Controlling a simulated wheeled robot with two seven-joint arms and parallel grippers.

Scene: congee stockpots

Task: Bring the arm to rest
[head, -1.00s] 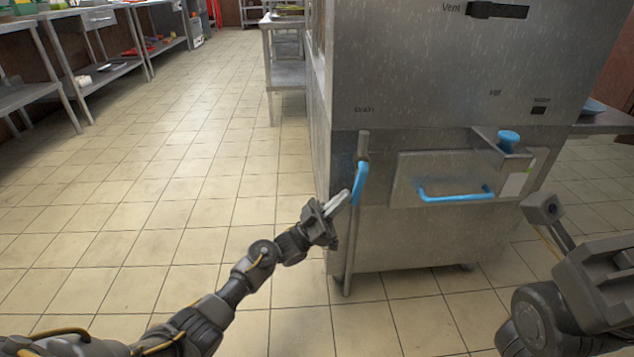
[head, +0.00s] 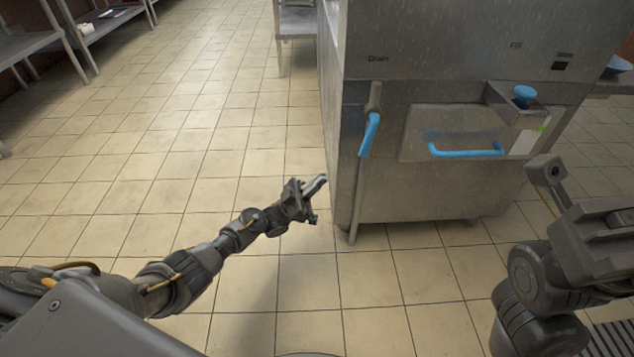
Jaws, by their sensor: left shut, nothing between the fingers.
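My left arm comes in from the lower left, and its gripper (head: 315,184) is shut and empty. It is held out over the tiled floor, just left of the steel cabinet's front corner. In the picture the gripper is apart from the blue drain handle (head: 369,135), below it and to its left. My right arm shows at the right edge in front of the cabinet, but I cannot make out its fingers.
The steel cabinet (head: 400,192) has a drawer with a blue bar handle (head: 465,151) and a blue knob (head: 524,94). Steel shelving (head: 100,22) stands at the upper left. A steel table (head: 297,22) stands behind the cabinet. The tiled floor (head: 180,135) at left is clear.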

